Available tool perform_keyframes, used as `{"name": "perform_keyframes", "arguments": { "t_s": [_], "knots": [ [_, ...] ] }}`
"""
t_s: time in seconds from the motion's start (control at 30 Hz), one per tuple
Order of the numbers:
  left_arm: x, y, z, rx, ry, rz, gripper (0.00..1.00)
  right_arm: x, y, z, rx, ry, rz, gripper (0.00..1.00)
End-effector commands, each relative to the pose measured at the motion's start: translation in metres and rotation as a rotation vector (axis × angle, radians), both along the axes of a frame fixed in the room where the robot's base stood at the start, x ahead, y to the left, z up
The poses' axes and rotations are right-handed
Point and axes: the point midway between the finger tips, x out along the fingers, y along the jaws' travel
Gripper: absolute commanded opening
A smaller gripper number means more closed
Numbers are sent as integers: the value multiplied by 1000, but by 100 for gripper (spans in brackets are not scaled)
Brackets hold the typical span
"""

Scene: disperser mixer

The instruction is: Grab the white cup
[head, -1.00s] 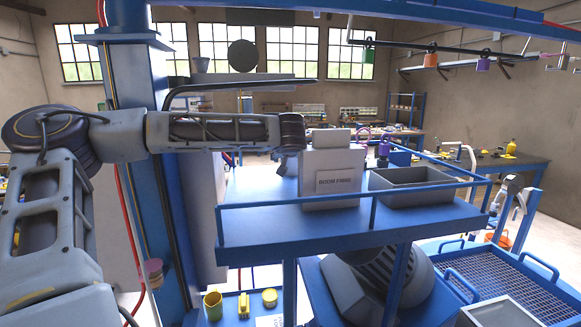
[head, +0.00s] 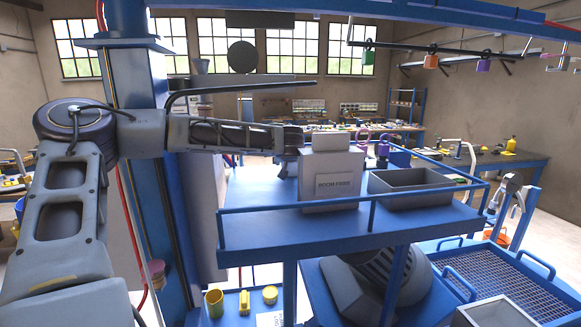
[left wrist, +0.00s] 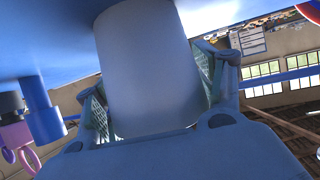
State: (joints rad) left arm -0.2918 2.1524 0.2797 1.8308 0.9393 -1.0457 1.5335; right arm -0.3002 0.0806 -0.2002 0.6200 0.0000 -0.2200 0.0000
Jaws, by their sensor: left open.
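The white cup (left wrist: 145,60) fills the middle of the left wrist view, a plain pale cylinder against a blue surface (left wrist: 60,30) at the top of that view. My left gripper (left wrist: 155,95) is open, with one finger on each side of the cup. Whether the fingers touch it I cannot tell. In the head view my left arm reaches in from the left, and its end is behind the grey box with a label (head: 333,172); the gripper and the cup are hidden there. My right gripper is not in view.
The blue platform (head: 270,235) has a rail along its front edge. An open grey bin (head: 425,190) stands right of the box. A blue column (head: 145,150) is close beside my left arm.

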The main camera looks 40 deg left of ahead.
Motion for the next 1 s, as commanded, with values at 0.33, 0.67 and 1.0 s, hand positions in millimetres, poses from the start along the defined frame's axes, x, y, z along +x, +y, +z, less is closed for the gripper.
{"name": "perform_keyframes", "arguments": {
  "t_s": [0.33, 0.67, 1.0],
  "knots": [
    [0, 0, 0, 0, 0, 0, 69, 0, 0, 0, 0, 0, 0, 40],
    [0, 0, 0, 0, 0, 0, 28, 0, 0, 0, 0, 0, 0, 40],
    [0, 0, 0, 0, 0, 0, 25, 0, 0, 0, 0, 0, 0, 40]
  ]
}}
